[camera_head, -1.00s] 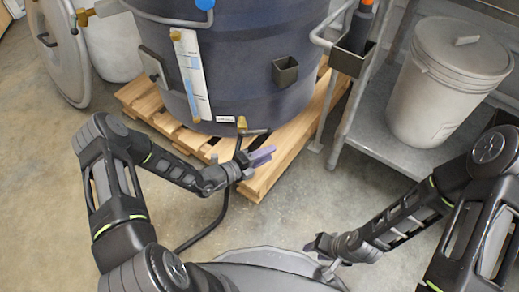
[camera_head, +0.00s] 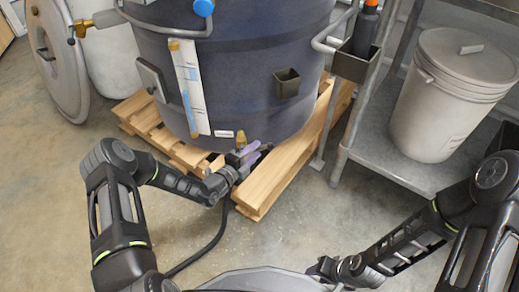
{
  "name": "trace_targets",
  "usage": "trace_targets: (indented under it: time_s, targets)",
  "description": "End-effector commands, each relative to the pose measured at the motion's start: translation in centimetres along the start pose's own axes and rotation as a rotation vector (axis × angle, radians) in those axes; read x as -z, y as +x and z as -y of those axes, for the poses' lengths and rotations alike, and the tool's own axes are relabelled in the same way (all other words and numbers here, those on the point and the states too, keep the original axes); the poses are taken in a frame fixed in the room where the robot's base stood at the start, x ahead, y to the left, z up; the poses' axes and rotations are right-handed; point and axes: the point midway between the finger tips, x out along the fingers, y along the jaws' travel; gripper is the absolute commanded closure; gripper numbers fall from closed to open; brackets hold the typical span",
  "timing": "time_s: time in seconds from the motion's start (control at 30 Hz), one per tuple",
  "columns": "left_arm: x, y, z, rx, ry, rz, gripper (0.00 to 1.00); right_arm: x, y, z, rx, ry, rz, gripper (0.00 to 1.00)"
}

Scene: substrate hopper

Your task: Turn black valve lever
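A large dark blue hopper tank (camera_head: 240,85) stands on a wooden pallet. A brass valve fitting (camera_head: 241,140) sits at its lower front edge. The black valve lever (camera_head: 266,147) is mostly hidden behind my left gripper; a small dark end shows just right of the fingers. My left gripper (camera_head: 252,157), with purple-grey fingers, is at the valve, just below the brass fitting. I cannot tell whether its fingers touch the lever or how far apart they are. My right gripper (camera_head: 322,268) is low in the picture, away from the valve, its fingers too small to read.
The wooden pallet (camera_head: 268,180) sticks out beneath the tank. A black hose (camera_head: 212,240) runs down from the valve area to the floor. A metal shelf (camera_head: 365,160) holding a white bucket (camera_head: 446,98) stands to the right.

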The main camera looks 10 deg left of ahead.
Motion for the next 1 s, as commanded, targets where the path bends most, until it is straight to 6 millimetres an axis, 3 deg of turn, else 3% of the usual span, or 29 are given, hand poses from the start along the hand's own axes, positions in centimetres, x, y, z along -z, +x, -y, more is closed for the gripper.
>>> trace_targets:
  time_s: [0.2, 0.57, 1.0]
  targets:
    - [0.1, 2.9, -0.2, 0.001, 0.002, -0.002, 0.66, 0.1, 1.3, -0.5, 0.003, 0.001, -0.002, 0.64]
    - [0.1, 3.4, 0.0, 0.0, 0.0, -0.001, 0.67, 0.1, 1.3, -0.5, 0.003, 0.001, -0.001, 0.64]
    - [0.1, 3.4, 0.0, 0.0, 0.0, -0.001, 1.0, 0.1, 1.3, -0.5, 0.003, 0.002, -0.001, 0.64]
